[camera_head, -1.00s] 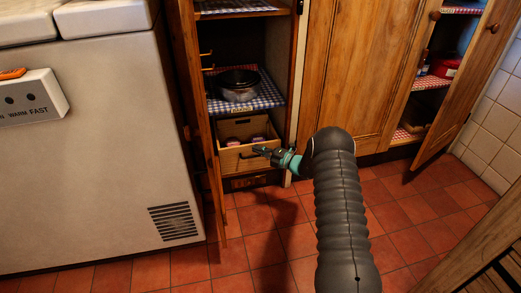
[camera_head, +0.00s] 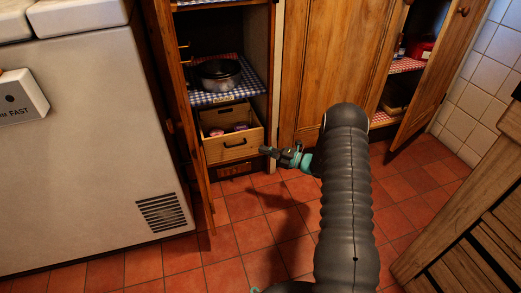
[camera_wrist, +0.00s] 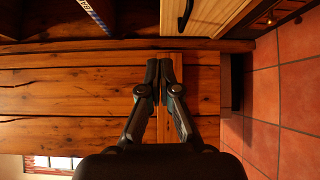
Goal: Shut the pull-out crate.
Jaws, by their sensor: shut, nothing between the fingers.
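The pull-out crate (camera_head: 232,146) is a light wooden box with a dark handle on its front. It stands pulled out from the lower part of the open cupboard, and several small items show inside it. In the wrist view the crate (camera_wrist: 224,12) is at the top edge, partly cut off, with its dark handle. My gripper (camera_head: 267,150) is just right of the crate's front in the head view. The fingers are shut and empty, as the wrist view also shows (camera_wrist: 160,66). I see no contact with the crate.
An open cupboard door (camera_head: 186,130) stands left of the crate, beside a white freezer (camera_head: 90,140). A dark pot (camera_head: 219,73) sits on the shelf above. Another open door (camera_head: 432,85) is at the right, with slatted wooden furniture (camera_head: 455,235) in front. The red tiled floor between is clear.

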